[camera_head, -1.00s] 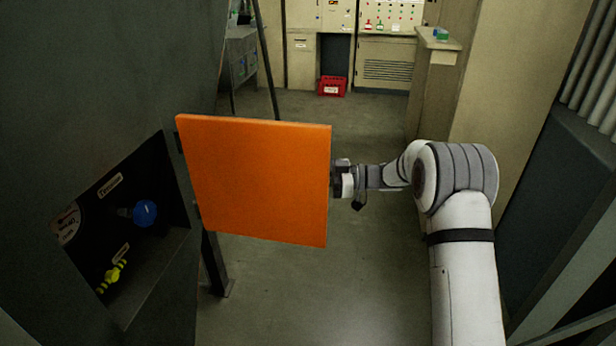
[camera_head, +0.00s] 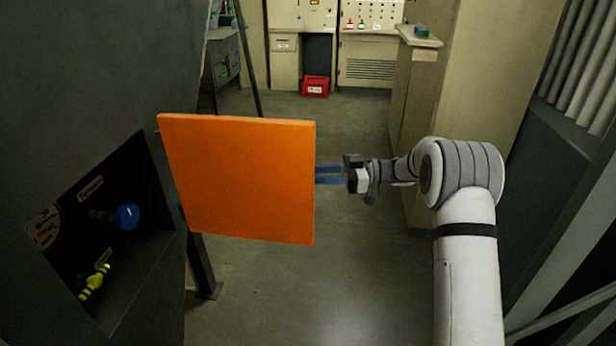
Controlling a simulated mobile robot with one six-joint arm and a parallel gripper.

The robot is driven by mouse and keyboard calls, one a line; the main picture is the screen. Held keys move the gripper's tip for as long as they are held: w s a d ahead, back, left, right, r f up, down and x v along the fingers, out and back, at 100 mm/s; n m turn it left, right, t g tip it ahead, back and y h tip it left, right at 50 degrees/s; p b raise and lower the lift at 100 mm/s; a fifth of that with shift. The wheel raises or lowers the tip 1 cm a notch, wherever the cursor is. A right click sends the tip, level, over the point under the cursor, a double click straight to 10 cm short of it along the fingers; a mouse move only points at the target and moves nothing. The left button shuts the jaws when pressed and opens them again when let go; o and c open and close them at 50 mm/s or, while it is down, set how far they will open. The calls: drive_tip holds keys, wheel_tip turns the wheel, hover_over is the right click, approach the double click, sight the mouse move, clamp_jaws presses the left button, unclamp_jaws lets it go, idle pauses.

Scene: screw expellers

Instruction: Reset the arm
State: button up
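My gripper (camera_head: 324,175) is at the right edge of the orange door (camera_head: 237,180). Its two blue fingers point left and show a gap between them, so it looks open. The fingertips meet or pass behind the door's edge, and I cannot tell whether they touch it. My white and grey arm reaches in from the lower right. The door stands swung open from a dark recess in the wall at left. Inside the recess are a blue knob (camera_head: 127,216) and a yellow handle (camera_head: 95,282).
A beige cabinet (camera_head: 412,85) stands behind my arm at right. A dark post (camera_head: 205,268) stands below the door. The floor between is clear.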

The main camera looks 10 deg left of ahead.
drive_tip(key=shift+d, duration=0.3)
